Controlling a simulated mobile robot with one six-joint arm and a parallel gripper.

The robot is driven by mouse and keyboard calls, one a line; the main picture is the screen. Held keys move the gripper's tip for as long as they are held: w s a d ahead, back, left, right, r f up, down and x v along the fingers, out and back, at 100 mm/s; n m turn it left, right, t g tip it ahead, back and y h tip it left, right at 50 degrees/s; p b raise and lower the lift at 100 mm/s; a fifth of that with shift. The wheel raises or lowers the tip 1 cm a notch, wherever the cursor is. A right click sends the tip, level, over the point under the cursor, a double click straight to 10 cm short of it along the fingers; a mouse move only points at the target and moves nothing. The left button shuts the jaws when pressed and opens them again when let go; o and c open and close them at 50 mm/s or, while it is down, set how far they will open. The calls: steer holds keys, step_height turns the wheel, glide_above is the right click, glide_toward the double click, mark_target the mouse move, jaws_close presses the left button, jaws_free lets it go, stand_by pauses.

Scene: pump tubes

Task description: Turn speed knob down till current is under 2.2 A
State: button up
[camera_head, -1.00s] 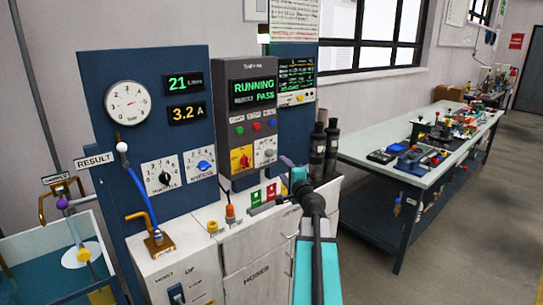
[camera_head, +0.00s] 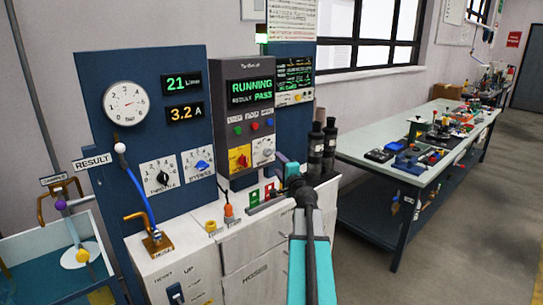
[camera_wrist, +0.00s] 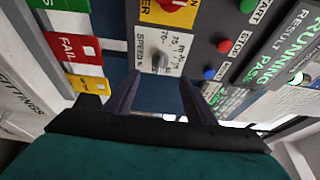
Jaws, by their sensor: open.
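The speed knob (camera_wrist: 159,62) is a grey knob on a white scale plate marked SPEED in the wrist view. In the head view the knob (camera_head: 264,153) sits at the lower right of the grey control panel. My gripper (camera_wrist: 161,82) is open and empty, with its dark fingers pointing at the knob from either side of it; they look apart from it. In the head view my gripper (camera_head: 281,158) is just right of the knob. The current display (camera_head: 185,112) reads 3.2 A.
The status screen (camera_head: 251,92) shows RUNNING and PASS. A yellow plate with a red switch (camera_head: 240,159) is left of the speed plate, and coloured buttons (camera_head: 254,126) are above. Black cylinders (camera_head: 317,150) stand right of the panel. A workbench (camera_head: 365,150) is further right.

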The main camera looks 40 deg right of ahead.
mark_target(270, 155)
steer(key=shift+p+x, duration=1)
steer(key=shift+x, duration=4.1)
steer(key=c, duration=1)
steer(key=b, duration=0.4)
steer(key=shift+f+n, duration=0.3)
steer(key=n+b, duration=0.2)
steer(key=b, duration=0.6)
steer(key=shift+f+t+h+b, duration=0.1)
steer(key=shift+t+h+b, duration=0.2)
steer(key=shift+t, duration=0.1)
steer(key=n+t+b, duration=0.1)
steer(key=n+b, duration=0.1)
steer(key=b, duration=0.9)
steer(key=shift+d+n, duration=0.1)
steer(key=shift+n, duration=0.2)
steer(key=shift+s+r+n+b, duration=0.15)
steer(key=shift+n+b, duration=0.25)
steer(key=shift+b, duration=1.05)
